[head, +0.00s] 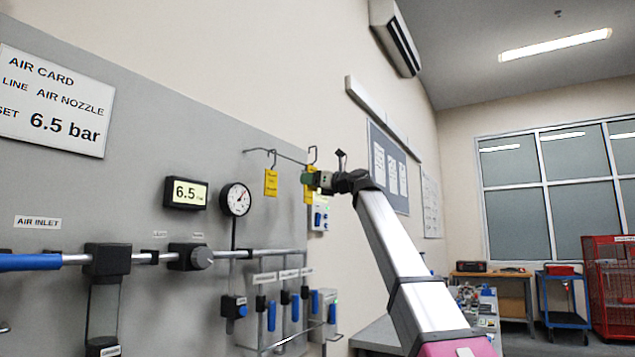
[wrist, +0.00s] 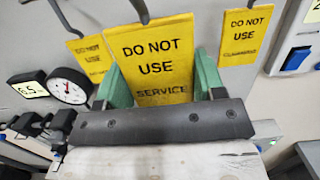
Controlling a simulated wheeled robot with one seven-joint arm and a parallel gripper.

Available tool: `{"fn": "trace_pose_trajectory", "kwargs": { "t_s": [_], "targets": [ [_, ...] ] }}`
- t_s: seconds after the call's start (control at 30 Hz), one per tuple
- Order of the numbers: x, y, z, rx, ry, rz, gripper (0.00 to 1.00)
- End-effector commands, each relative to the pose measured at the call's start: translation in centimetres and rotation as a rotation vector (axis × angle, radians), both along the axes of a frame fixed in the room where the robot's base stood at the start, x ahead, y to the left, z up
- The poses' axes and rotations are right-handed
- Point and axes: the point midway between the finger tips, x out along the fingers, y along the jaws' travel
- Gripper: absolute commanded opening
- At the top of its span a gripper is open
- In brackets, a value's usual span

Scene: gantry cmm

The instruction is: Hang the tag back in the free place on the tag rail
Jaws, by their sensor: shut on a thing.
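My gripper (head: 312,181) is up at the tag rail (head: 277,156). In the wrist view its green fingers (wrist: 163,80) are shut on the sides of a yellow tag (wrist: 155,45) reading DO NOT USE SERVICE. The held tag also shows edge-on in the head view (head: 308,194). A dark hook (wrist: 141,9) is right at the held tag's top edge; whether it passes through the tag's hole I cannot tell. Another yellow tag (wrist: 92,58) hangs to the left, also seen in the head view (head: 271,183). A third yellow tag (wrist: 245,35) hangs to the right.
A grey panel (head: 150,130) stands behind the rail. It carries a round gauge (head: 237,199), a 6.5 display (head: 187,193), and pipes and blue-handled valves (head: 272,315) below. A box with a blue button (wrist: 297,59) is close on the right in the wrist view.

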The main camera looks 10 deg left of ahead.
Motion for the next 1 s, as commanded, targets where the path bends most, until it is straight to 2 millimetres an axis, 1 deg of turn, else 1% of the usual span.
{"fn": "trace_pose_trajectory", "kwargs": {
  "t_s": [1.0],
  "targets": [
    [2.7, 6.5, 0.0, 0.000, 0.000, 0.000, 0.48]
  ]
}}
